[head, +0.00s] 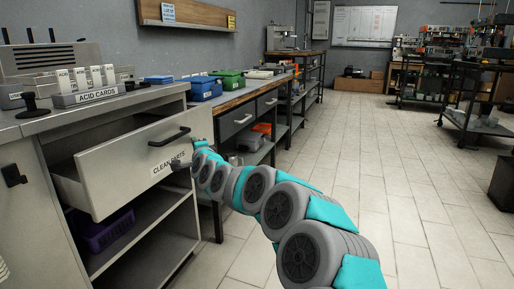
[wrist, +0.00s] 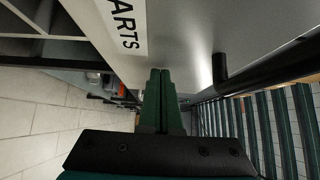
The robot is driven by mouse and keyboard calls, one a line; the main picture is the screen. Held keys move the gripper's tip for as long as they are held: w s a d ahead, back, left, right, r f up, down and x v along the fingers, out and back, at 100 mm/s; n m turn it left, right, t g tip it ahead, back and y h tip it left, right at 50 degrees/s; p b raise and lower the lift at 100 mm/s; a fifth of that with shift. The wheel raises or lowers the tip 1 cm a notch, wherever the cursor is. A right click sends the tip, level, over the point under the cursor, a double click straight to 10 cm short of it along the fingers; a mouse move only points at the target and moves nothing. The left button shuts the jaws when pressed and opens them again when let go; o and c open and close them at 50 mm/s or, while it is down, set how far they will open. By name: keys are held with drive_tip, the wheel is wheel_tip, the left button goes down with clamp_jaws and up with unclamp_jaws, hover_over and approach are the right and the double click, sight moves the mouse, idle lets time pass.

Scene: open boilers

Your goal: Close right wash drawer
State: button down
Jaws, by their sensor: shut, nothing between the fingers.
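An open light-grey drawer (head: 145,160) sticks out of the bench at left in the head view. Its front carries a dark bar handle (head: 170,137) and a "CLEAN PARTS" label. In the wrist view the drawer front (wrist: 180,40) fills the upper middle, with part of the label and the handle (wrist: 220,70) to the right.
Open shelves lie under the drawer, with a purple basket (head: 104,230). The bench top holds an "ACID CARDS" rack (head: 90,97). A wooden-topped bench with blue bins (head: 204,88) and a green bin (head: 229,80) stands beyond.

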drive_tip(key=w+a+p, duration=0.1)
drive_tip(key=a, duration=0.2)
drive_tip(key=w+a+p, duration=0.1)
drive_tip(key=a, duration=0.2)
drive_tip(key=w+a+p, duration=0.1)
drive_tip(key=a, duration=0.2)
drive_tip(key=shift+w+a+r, duration=0.15)
drive_tip(key=shift+w, duration=0.05)
drive_tip(key=shift+w+a+p, duration=0.25)
drive_tip(key=shift+a+p, duration=0.15)
drive_tip(key=shift+a, duration=0.7)
